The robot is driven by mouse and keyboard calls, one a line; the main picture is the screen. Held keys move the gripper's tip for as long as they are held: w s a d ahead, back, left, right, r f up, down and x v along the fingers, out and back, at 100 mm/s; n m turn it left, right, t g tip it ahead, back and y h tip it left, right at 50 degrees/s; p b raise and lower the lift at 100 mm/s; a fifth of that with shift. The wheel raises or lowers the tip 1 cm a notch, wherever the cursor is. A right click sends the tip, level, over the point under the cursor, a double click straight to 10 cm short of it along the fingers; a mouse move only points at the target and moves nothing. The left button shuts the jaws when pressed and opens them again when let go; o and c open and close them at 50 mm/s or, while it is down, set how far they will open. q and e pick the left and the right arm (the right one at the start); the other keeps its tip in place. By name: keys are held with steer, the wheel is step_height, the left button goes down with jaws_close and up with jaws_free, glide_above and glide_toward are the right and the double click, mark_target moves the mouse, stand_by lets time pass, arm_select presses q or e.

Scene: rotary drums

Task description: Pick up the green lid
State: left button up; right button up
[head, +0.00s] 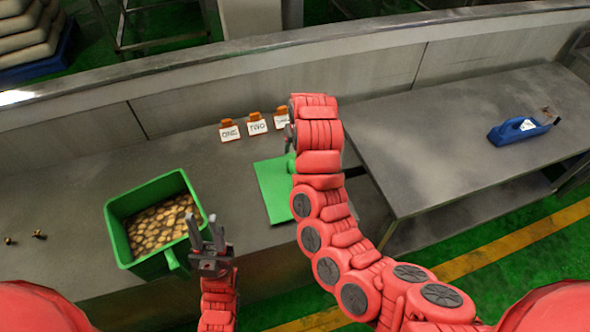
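The green lid (272,192) lies on the grey counter right of the green bin. Its right part is hidden behind my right arm. My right gripper (289,138) is mostly hidden by its own arm, with only a dark bit showing at the lid's far edge; I cannot tell whether it touches the lid. My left gripper (203,218) points up the picture with its two fingers apart and nothing between them. It is in front of the bin's right side, left of the lid.
The green bin (116,224) holds many brownish round pieces. Small cards marked ONE (230,132) and TWO (257,127), and a third, stand at the back wall. A grey table (430,140) on the right holds a blue tape dispenser (519,129). Small brass-coloured pieces (39,235) lie far left.

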steer(key=shift+g, duration=0.6)
steer(key=b+x, duration=0.2)
steer(key=x, duration=0.1)
steer(key=s+b+x, duration=0.1)
steer(key=b+x, duration=0.1)
steer(key=b, duration=0.1)
steer(key=b+x, duration=0.3)
steer(key=shift+s+a+f, duration=0.1)
steer(key=shift+a+f, duration=0.1)
steer(key=shift+f, duration=0.35)
steer(key=shift+w+f, duration=0.25)
steer(key=shift+f, duration=0.45)
steer(key=p+x, duration=0.3)
steer(key=x, duration=0.1)
steer(key=shift+s+d, duration=0.1)
steer(key=shift+d, duration=0.25)
steer(key=shift+f+p, duration=0.3)
steer(key=shift+f, duration=0.35)
steer(key=shift+c, duration=0.2)
jaws_close()
